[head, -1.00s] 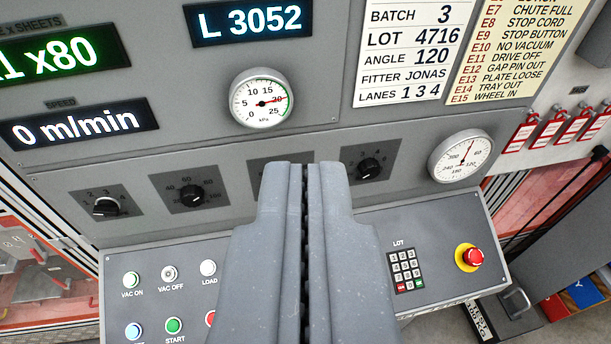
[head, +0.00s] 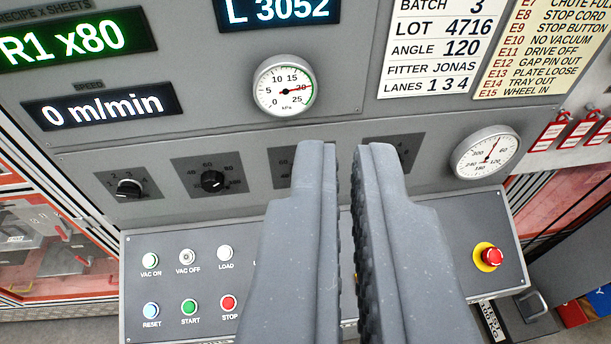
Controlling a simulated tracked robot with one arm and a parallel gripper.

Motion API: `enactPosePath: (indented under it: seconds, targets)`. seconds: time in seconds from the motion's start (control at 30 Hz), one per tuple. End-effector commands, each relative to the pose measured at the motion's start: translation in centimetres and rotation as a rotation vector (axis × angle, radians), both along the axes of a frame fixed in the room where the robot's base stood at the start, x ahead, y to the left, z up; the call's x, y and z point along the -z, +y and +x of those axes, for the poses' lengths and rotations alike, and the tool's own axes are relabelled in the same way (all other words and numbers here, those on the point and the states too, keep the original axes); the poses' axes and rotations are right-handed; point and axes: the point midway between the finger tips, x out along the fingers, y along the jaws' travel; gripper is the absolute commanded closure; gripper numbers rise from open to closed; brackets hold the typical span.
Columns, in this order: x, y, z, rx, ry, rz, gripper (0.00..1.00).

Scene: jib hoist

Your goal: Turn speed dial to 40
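A row of dark dials runs along the grey panel. The second dial from the left (head: 212,181) has a black knob and a scale of small numbers that look like tens, such as 40 and 60. Its name is not readable, and I cannot tell where its pointer stands. The speed display (head: 99,108) above reads 0 m/min. My gripper (head: 346,150) is open and empty, with a narrow gap between its fingers. It is in front of the panel, to the right of that dial, and hides most of the two right-hand dials.
A dial with a white-marked knob (head: 129,187) is at far left. Below are buttons, including green START (head: 190,307) and red STOP (head: 229,303), and a red emergency stop (head: 487,256). Round gauges (head: 285,87) sit above and right (head: 486,152).

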Motion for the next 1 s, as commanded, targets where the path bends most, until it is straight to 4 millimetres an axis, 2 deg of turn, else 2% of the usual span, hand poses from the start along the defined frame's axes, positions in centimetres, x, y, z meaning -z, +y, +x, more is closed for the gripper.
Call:
enactPosePath:
  seconds: [0.03, 0.17, 0.2, 0.27, 0.4, 0.6, 0.8, 1.0]
  targets:
    - [0.1, 0.0, 0.1, -0.001, 0.0, 0.005, 0.81]
    - [1.6, -0.5, 1.1, -0.006, -0.001, 0.105, 0.44]
    - [2.6, -0.7, 1.8, -0.012, 0.0, 0.17, 0.43]
    - [4.5, -1.2, 3.0, -0.016, 0.003, 0.295, 0.43]
    - [9.9, -2.1, 6.2, -0.017, 0.017, 0.67, 0.43]
    - [17.4, -2.4, 9.8, 0.009, 0.047, 1.222, 0.43]
    - [24.9, -1.6, 12.1, 0.073, 0.103, 1.774, 0.43]
    - [30.9, -0.3, 13.3, 0.159, 0.154, 2.268, 0.43]
